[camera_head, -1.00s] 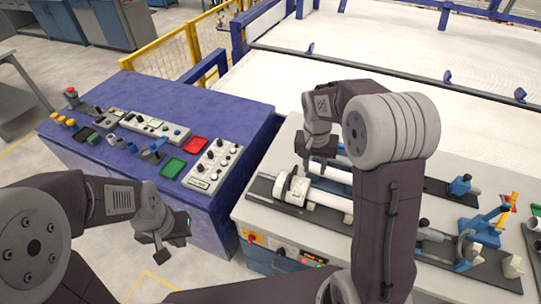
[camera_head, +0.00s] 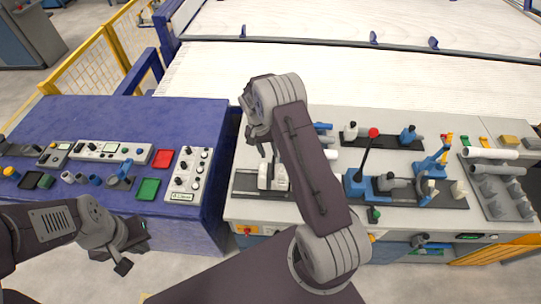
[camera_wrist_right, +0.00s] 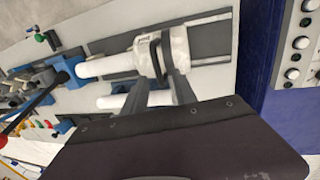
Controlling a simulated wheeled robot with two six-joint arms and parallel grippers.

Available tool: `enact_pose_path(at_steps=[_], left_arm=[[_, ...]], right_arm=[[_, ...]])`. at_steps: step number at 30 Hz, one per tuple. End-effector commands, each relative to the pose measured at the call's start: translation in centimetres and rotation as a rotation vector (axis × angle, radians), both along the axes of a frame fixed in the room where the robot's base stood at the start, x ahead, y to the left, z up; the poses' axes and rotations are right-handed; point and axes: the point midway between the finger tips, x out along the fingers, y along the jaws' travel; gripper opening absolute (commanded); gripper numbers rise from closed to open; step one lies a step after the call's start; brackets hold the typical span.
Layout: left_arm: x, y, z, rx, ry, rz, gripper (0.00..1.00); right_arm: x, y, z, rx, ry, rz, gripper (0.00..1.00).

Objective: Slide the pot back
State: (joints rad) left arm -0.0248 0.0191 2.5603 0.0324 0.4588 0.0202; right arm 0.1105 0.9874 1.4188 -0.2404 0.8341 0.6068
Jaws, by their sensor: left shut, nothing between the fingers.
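The pot, as far as I can tell, is the white housing (camera_head: 281,177) with a dark handle, on the dark rail at the left of the grey bench. In the right wrist view the pot (camera_wrist_right: 149,47) sits at the end of a white pipe (camera_wrist_right: 103,67). My right gripper (camera_wrist_right: 160,80) is over it with two fingers apart; whether they touch the handle I cannot tell. In the head view my right forearm hides part of the rail and pipe. My left gripper (camera_head: 122,262) is shut and empty, low in front of the blue console.
The blue console (camera_head: 190,112) with buttons and knobs stands left of the bench. On the bench, a lever with a red knob (camera_head: 373,132) and blue clamps (camera_head: 355,184) stand right of my forearm. A grey rack with pipes (camera_head: 492,153) is at the far right.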

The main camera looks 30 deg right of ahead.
Motion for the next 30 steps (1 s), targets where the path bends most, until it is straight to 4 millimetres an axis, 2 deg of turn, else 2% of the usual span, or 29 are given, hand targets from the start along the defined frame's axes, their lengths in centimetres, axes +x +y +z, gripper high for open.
enact_pose_path(at_steps=[1, 7, 16, 17, 20, 21, 30], left_arm=[[0.0, 0.0, 0.9, 0.000, 0.000, 0.000, 0.00], [0.0, 0.0, 1.9, 0.000, -0.001, 0.000, 0.00], [0.0, 0.0, 1.9, 0.000, 0.000, 0.000, 0.00], [0.0, 0.0, 1.9, 0.000, 0.000, 0.000, 0.00], [0.0, 0.0, 1.9, 0.000, 0.000, 0.000, 0.00], [0.0, 0.0, 1.9, 0.000, 0.000, 0.000, 0.00], [0.0, 0.0, 1.9, 0.000, 0.000, 0.000, 0.00]], right_arm=[[-0.2, -0.2, -0.6, 0.000, 0.006, 0.000, 0.33], [-0.5, -0.7, -3.6, 0.000, 0.002, -0.001, 0.33], [-0.4, -0.8, -4.3, -0.001, -0.001, 0.000, 0.33], [-0.4, -0.8, -4.3, -0.001, -0.001, 0.000, 0.31], [-0.4, -0.8, -4.3, -0.001, -0.001, 0.000, 0.03], [-0.4, -0.8, -4.3, -0.001, -0.001, 0.000, 0.00], [-0.4, -0.8, -4.3, -0.001, -0.001, 0.000, 0.00]])
